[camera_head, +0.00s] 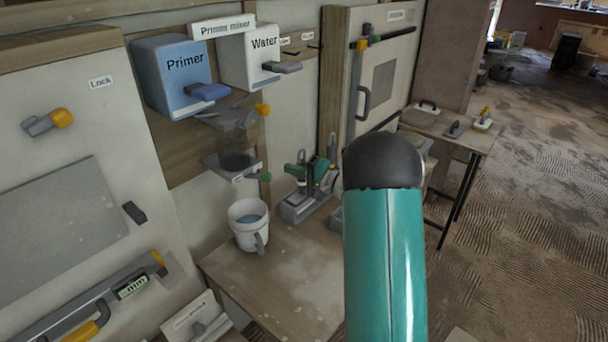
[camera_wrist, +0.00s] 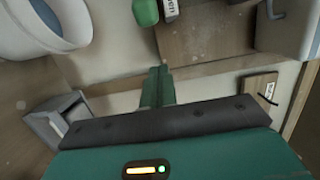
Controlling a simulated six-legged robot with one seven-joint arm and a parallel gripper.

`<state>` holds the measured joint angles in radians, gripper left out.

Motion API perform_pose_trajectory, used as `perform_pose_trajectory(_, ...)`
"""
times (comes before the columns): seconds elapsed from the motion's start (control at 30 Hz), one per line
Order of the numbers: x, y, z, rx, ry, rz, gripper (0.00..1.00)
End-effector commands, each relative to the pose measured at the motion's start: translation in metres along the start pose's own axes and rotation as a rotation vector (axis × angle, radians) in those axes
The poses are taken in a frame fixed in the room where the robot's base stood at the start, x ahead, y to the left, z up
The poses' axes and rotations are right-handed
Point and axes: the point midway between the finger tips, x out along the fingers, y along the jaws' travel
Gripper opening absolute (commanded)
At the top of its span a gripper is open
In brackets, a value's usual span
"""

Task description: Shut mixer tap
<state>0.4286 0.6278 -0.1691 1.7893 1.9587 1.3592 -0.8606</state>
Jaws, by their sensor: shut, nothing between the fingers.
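The mixer tap has a green knob (camera_head: 264,177) on the grey outlet below the primer mixer bowl (camera_head: 236,161). A green knob (camera_wrist: 145,12) shows at the top of the wrist view beside a partly cut-off white label ending in "en" (camera_wrist: 171,10). My gripper (camera_wrist: 159,70) is shut and empty, its green fingers together below that knob in the picture and apart from it.
Above are the blue primer tank (camera_head: 170,72) and the white water tank (camera_head: 238,60), each with a lever. An orange-tipped lever (camera_head: 262,109) sticks out above the bowl. A green-and-grey tool (camera_head: 303,200) stands on the wooden bench (camera_head: 268,275). A door panel (camera_head: 390,65) is behind.

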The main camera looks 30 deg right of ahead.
Motion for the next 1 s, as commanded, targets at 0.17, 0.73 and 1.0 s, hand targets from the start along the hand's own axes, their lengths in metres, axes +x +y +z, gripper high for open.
perform_pose_trajectory(0.17,0.031,0.001,0.001,0.001,-0.002,0.0,0.0)
perform_pose_trajectory(0.73,0.027,0.0,0.038,0.001,0.0,0.0,0.0)
perform_pose_trajectory(1.0,0.027,0.0,0.038,0.001,0.0,0.0,0.0)
